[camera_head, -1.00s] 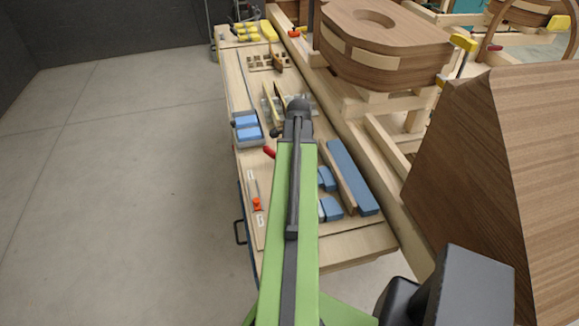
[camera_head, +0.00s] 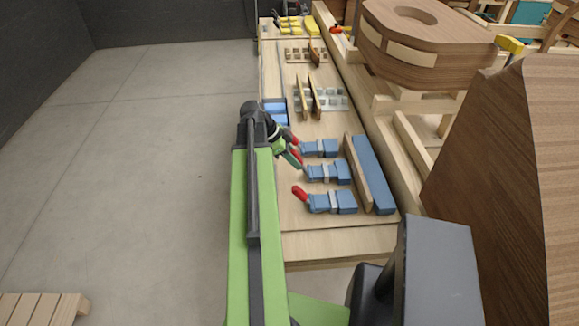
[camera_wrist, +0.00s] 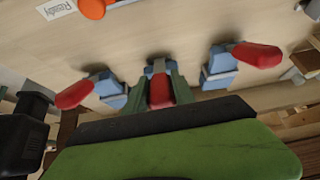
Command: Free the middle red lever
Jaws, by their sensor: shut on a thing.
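Three blue clamps with red levers stand in a row on the workbench in the head view. The middle clamp (camera_head: 328,171) has its red lever largely hidden there by my gripper (camera_head: 291,156). In the wrist view the middle red lever (camera_wrist: 159,92) lies between my two green-grey fingers, and my gripper (camera_wrist: 158,84) is shut on it. The near clamp's red lever (camera_head: 299,192) and the far clamp's red lever (camera_head: 291,136) tilt up to the left, free of my fingers. In the wrist view the outer red levers show on the left (camera_wrist: 74,94) and right (camera_wrist: 257,54).
A wood strip (camera_head: 356,172) and a blue bar (camera_head: 370,174) lie right of the clamps. A tray with blue blocks (camera_head: 275,110) and slotted racks (camera_head: 322,98) stand farther back. An orange part (camera_wrist: 93,8) and a "Ready" label (camera_wrist: 55,9) lie in the wrist view.

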